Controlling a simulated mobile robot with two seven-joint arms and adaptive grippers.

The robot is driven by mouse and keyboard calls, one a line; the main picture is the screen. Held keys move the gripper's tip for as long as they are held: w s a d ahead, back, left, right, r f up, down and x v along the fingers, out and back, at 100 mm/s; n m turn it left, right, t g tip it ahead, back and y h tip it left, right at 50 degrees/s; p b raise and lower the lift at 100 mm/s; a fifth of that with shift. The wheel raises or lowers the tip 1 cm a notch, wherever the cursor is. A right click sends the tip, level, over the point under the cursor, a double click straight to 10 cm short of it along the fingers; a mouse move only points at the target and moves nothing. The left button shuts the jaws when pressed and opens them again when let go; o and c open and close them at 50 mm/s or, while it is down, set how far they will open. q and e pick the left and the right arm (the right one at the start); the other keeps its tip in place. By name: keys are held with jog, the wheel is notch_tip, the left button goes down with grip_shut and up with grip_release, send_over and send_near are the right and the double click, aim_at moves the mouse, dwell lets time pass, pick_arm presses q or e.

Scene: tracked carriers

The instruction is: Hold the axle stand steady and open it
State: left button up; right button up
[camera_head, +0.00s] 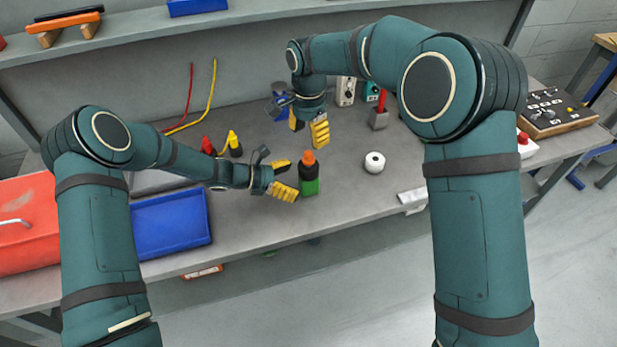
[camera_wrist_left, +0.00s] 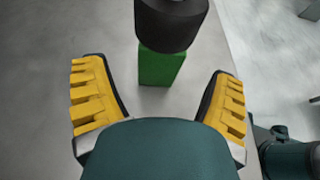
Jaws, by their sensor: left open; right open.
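The upright thing with a green block base, black round body and orange top, which I take for the axle stand (camera_head: 309,187), stands on the workbench near its front edge. In the left wrist view its black body and green base (camera_wrist_left: 162,66) show beyond the fingertips; its top is out of frame. My left gripper (camera_head: 286,178) is open just left of it, with its yellow fingers pointing at it. Its fingers also show spread in the left wrist view (camera_wrist_left: 160,75). My right gripper (camera_head: 308,129) is open and empty, pointing down behind the stand.
A white roll (camera_head: 375,162) stands to the right of the stand. A blue tray (camera_head: 171,222) and a red case (camera_head: 30,240) lie at the left. Red and yellow bottles (camera_head: 234,144) stand behind my left forearm. A control box (camera_head: 558,113) sits at the right end.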

aim_at(308, 153)
pick_arm(q)
jog(key=shift+x, duration=2.6)
jog(key=c, duration=1.4)
pick_arm(e)
jog(key=shift+m, duration=0.3)
notch_tip(308, 153, up, 5)
jog(key=shift+f, duration=0.1)
pick_arm(q)
jog(key=shift+w, duration=0.1)
pick_arm(e)
notch_tip(308, 153, down, 12)
jog(key=shift+r, duration=0.1)
jog(key=shift+c, duration=0.2)
grip_shut()
jog(key=shift+r, duration=0.25)
